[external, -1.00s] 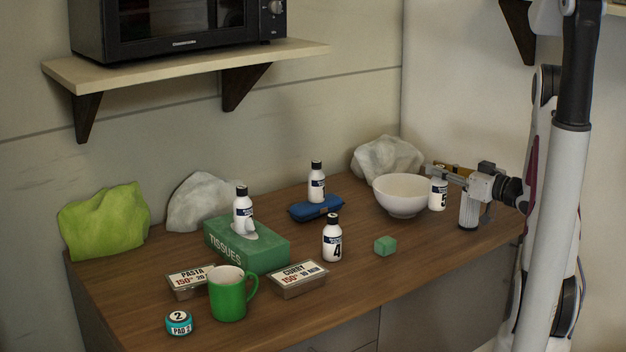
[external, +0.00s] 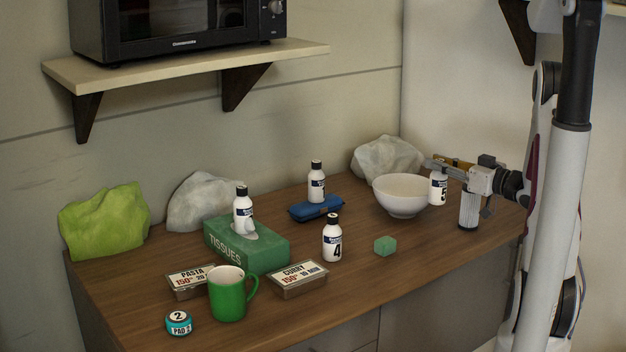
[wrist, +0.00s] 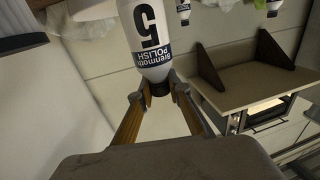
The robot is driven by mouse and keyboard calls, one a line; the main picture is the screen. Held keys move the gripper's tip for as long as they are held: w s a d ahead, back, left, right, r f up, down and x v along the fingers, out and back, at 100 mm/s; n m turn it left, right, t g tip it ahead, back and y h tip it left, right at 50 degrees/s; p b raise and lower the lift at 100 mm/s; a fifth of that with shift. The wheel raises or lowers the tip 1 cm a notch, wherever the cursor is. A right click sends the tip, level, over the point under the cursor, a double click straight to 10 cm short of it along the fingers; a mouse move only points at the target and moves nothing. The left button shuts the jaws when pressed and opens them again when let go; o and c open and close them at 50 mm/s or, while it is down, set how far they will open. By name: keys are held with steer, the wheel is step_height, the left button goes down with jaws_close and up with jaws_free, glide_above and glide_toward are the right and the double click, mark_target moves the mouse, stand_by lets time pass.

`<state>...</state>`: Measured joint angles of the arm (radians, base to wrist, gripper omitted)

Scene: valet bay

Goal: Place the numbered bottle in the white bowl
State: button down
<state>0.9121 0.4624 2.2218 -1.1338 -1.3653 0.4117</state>
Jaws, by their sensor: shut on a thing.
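My gripper (external: 438,167) is shut on the black cap end of a white bottle numbered 5 (external: 438,188). The bottle hangs about upright just right of the white bowl (external: 402,208), close to its rim; I cannot tell if they touch. In the wrist view the bottle (wrist: 150,38) shows its label, and its cap sits between my fingertips (wrist: 160,88). A second bottle, numbered 4 (external: 332,249), stands on the table. Other similar bottles stand on the tissue box (external: 272,253) and the blue case (external: 318,211). The bowl's inside looks empty where visible.
A grey rock-like lump (external: 385,158) sits behind the bowl. A green mug (external: 228,297), two labelled food trays and a teal jar (external: 178,323) are at the front left. A shelf (external: 200,72) carries a microwave.

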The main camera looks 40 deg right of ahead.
steer(key=w+a, duration=0.4)
steer(key=w, duration=0.6)
steer(key=w+d+r+m+h, duration=0.1)
steer(key=w+d+m+h, duration=0.3)
steer(key=w+d+h, duration=0.2)
steer(key=shift+d+m+h, duration=0.3)
steer(key=shift+d+h, duration=0.5)
steer(key=shift+d, duration=0.35)
step_height(320, 180, down, 6)
steer(key=shift+f, duration=0.1)
steer(key=shift+f, duration=1.8)
